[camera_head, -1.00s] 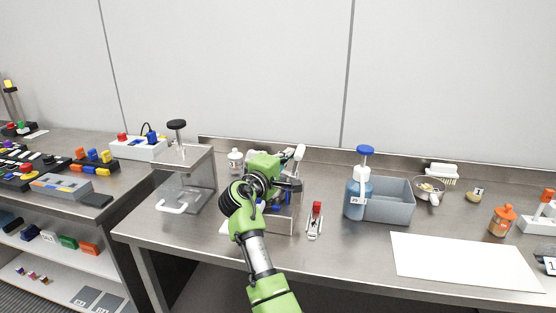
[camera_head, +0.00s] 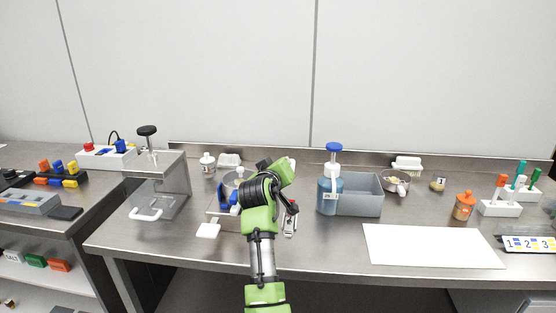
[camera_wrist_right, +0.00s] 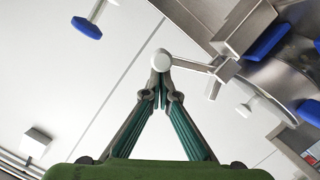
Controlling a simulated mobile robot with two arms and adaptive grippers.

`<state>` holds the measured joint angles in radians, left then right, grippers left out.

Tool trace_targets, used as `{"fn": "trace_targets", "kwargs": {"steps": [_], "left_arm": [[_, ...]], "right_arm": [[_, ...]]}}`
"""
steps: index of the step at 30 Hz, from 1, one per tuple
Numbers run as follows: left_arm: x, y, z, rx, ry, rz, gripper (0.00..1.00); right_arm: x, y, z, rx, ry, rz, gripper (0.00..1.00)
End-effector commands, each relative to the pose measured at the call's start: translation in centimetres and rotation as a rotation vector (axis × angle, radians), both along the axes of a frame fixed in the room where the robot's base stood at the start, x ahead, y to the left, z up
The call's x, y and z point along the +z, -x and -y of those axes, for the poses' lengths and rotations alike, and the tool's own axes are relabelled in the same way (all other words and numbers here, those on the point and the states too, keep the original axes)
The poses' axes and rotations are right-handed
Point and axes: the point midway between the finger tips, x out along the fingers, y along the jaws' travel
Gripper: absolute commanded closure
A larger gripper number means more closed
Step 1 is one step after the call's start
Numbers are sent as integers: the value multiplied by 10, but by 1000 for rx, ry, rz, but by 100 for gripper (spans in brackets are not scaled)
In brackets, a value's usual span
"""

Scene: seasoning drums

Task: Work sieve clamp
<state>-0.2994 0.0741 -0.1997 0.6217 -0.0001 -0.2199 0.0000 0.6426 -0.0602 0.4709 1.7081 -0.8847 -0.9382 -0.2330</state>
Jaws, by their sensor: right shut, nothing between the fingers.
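In the right wrist view my right gripper (camera_wrist_right: 160,98) is shut and empty. Its fingertips are close below a round white knob (camera_wrist_right: 161,60); I cannot tell whether they touch. The knob sits on a thin metal lever (camera_wrist_right: 193,65) that runs to a metal block (camera_wrist_right: 243,27) with blue parts (camera_wrist_right: 268,41). In the head view my right arm covers much of the metal sieve fixture, whose blue part (camera_head: 223,198) shows left of the arm. A small red-and-silver clamp-like tool (camera_head: 289,225) is partly hidden on the right. My left gripper is in neither view.
A clear box with a black-knobbed top (camera_head: 160,190) stands left. A blue pump bottle (camera_head: 328,195) and grey bin (camera_head: 362,197) stand right of my arm. A white sheet (camera_head: 430,246) lies front right. A white tag-like piece (camera_head: 208,230) lies near the front edge.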

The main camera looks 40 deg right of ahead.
Motion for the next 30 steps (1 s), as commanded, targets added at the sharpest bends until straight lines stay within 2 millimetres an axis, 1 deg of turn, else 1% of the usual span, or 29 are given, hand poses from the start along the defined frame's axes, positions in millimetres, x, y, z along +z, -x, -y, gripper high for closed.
{"fn": "trace_targets", "kwargs": {"steps": [4, 12, 19, 30], "left_arm": [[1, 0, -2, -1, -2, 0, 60], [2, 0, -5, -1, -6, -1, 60], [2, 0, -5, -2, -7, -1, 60], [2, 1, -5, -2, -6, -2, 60]], "right_arm": [[-9, 5, 4, -2, -71, 76, 100], [-17, 10, 8, -1, -151, 170, 100], [-21, 11, 9, 0, -179, 202, 100], [-22, 11, 9, 0, -183, 203, 100]]}}
